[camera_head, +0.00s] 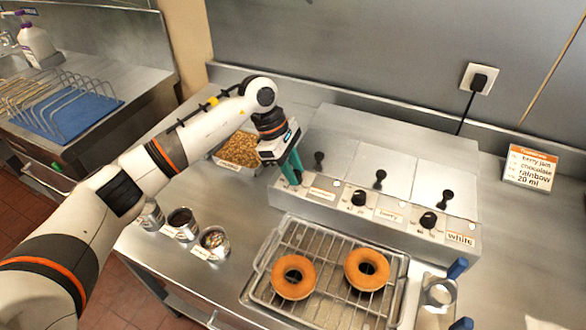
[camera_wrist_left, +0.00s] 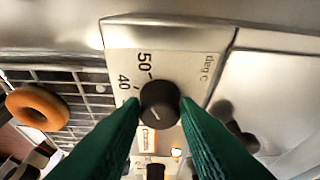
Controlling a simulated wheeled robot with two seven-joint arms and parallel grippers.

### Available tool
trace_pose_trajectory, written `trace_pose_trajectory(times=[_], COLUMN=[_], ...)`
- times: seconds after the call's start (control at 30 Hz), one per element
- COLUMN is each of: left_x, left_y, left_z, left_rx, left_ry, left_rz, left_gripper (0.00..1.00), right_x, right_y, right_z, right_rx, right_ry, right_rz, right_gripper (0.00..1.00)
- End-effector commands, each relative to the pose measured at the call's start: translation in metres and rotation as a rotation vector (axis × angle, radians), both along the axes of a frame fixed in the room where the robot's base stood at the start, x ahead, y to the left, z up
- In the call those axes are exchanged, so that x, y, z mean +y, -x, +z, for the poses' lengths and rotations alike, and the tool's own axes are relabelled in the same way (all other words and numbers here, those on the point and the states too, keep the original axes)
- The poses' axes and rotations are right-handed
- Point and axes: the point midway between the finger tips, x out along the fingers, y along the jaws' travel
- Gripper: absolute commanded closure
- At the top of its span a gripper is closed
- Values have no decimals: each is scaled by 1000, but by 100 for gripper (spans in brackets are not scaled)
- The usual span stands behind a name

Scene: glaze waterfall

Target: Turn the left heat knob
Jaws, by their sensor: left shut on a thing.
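The warmer unit (camera_head: 330,207) has a row of black heat knobs along its front face. My left gripper (camera_head: 291,168) is at the left end of that face, with its green fingers pointing down and hiding the left heat knob in the head view. In the left wrist view the left heat knob (camera_wrist_left: 160,101) sits between the two green fingertips (camera_wrist_left: 160,108), which are shut on its sides. A printed scale beside it reads 40, 50 and deg c. The middle knob (camera_head: 358,198) and right knob (camera_head: 428,220) are free. My right gripper is not in view.
Black lid handles (camera_head: 380,177) stand on the warmer top. A wire rack (camera_head: 329,265) with two doughnuts (camera_head: 293,278) is in front. A tray of nuts (camera_head: 238,150) and several small cups (camera_head: 183,222) are at the left. A metal tool with blue ends (camera_head: 440,292) is at the right.

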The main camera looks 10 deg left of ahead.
Motion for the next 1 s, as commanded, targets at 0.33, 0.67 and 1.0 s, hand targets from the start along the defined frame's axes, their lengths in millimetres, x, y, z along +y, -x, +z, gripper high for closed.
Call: trace_pose_trajectory(times=[0.33, 0.67, 1.0], left_x=[1, 0, -1], left_y=[1, 3, 4], left_z=[-3, -2, 0], left_rx=[-5, -6, -4], left_ry=[0, 1, 2], left_rz=[236, 506, 687], left_gripper=[94, 94, 94], right_x=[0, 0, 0], right_y=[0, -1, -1], right_z=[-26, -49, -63], right_rx=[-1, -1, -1], right_ry=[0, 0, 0], right_rz=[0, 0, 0], right_gripper=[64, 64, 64])
